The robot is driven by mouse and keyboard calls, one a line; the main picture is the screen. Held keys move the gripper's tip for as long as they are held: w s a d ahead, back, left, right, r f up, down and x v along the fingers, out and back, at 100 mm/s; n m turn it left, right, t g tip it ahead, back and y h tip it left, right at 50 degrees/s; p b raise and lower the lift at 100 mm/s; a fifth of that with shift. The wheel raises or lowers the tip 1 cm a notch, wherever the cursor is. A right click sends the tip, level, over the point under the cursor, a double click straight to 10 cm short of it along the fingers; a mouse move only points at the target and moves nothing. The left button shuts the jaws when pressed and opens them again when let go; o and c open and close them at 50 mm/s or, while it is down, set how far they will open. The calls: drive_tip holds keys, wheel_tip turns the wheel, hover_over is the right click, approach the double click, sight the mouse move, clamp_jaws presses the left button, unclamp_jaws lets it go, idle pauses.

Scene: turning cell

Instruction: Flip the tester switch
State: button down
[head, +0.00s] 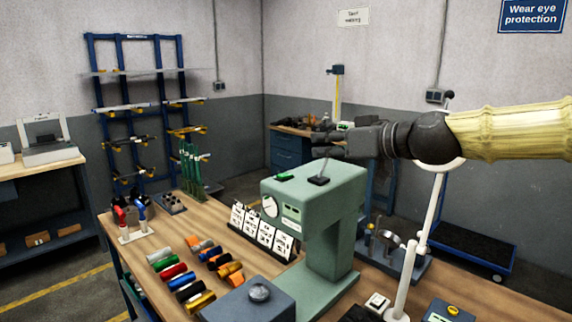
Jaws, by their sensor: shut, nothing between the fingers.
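The tester (318,205) is a green bench machine with a dial and a small display on its front. On its top stands a switch (319,180) with a dark base and a thin lever tilted slightly to the right. A green piece (284,177) sits left of it on the same top. My gripper (316,146) reaches in from the right, pointing left, shut and empty. Its fingertips are at or just above the lever's tip in the picture; I cannot tell whether they touch it.
Several coloured cylinders (188,281) lie on the bench left of the tester, with printed cards (262,231) beside it. A grey block with a round knob (260,292) stands in front. A white lamp post (408,268) and a metal fixture (388,240) stand at right.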

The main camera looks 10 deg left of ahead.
drive_tip(key=p, duration=0.4)
hover_over(286, 182)
drive_tip(key=w, duration=0.1)
drive_tip(key=shift+d+f, duration=0.25)
drive_tip(key=shift+f, duration=0.9)
drive_tip(key=shift+a+f+p, duration=0.1)
drive_tip(key=shift+f+p, duration=0.3)
drive_tip(key=shift+f, duration=0.45)
drive_tip(key=shift+s+f+p, duration=0.2)
drive_tip(key=shift+f+p, duration=0.25)
drive_tip(key=shift+f, duration=0.75)
drive_tip(key=shift+s+a+f+n+b, duration=0.15)
drive_tip(key=shift+f+n+b, duration=0.3)
drive_tip(key=shift+b, duration=0.65)
drive_tip(key=shift+r, duration=0.2)
